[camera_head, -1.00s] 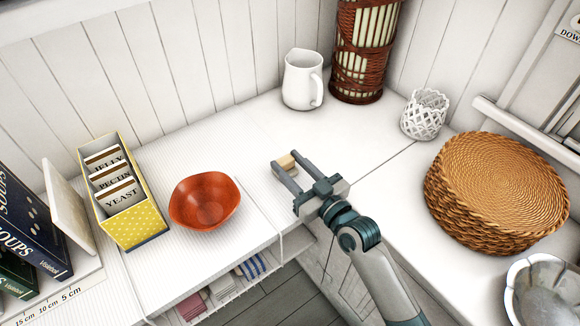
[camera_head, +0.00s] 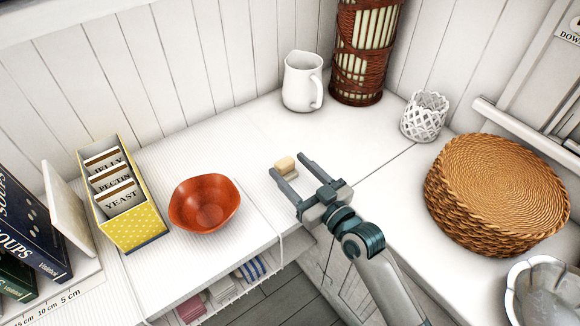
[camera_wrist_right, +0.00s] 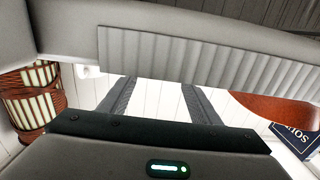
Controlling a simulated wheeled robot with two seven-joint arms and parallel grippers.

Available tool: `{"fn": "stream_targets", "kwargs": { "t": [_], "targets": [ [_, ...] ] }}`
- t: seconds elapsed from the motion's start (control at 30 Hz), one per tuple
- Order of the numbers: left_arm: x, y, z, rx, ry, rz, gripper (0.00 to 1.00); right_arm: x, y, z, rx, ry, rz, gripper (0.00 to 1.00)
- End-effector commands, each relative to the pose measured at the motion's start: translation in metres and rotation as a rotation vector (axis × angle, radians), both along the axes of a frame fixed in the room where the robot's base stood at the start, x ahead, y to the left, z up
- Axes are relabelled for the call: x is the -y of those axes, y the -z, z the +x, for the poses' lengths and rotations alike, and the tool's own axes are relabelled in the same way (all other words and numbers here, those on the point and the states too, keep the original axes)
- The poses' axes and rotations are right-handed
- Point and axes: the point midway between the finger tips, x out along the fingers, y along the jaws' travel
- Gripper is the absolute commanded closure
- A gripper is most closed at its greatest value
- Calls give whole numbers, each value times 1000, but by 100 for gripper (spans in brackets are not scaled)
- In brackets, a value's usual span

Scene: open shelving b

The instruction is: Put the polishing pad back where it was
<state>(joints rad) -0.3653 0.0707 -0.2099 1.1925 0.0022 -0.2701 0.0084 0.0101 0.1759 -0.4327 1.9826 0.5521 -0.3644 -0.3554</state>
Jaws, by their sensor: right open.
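The polishing pad appears to be the small tan block (camera_head: 285,165) on the white counter in the head view, near the corner of the shelving. My right gripper (camera_head: 288,166) is open, its two fingers apart with the block between or just beyond their tips. A gap shows between the block and the fingers. In the wrist view the open fingers (camera_wrist_right: 155,88) show, but I cannot make out the block there. My left gripper is not in view.
A red bowl (camera_head: 204,203) and a yellow box of packets (camera_head: 136,225) stand to the left. A white jug (camera_head: 302,82) and a wicker lantern (camera_head: 362,50) stand behind. A white lattice cup (camera_head: 424,116) and a woven basket (camera_head: 497,190) are at right. The counter around the block is clear.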

Motion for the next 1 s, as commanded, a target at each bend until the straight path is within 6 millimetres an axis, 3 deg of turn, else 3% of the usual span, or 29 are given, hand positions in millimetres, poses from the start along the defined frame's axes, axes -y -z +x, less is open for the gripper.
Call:
{"fn": "stream_targets", "kwargs": {
  "t": [0.6, 1.0],
  "targets": [
    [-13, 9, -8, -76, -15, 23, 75, 57, 1, -79, -1, 0, -2, 43],
    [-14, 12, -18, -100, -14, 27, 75, 63, 0, -87, 0, 0, 0, 43]
  ]
}}
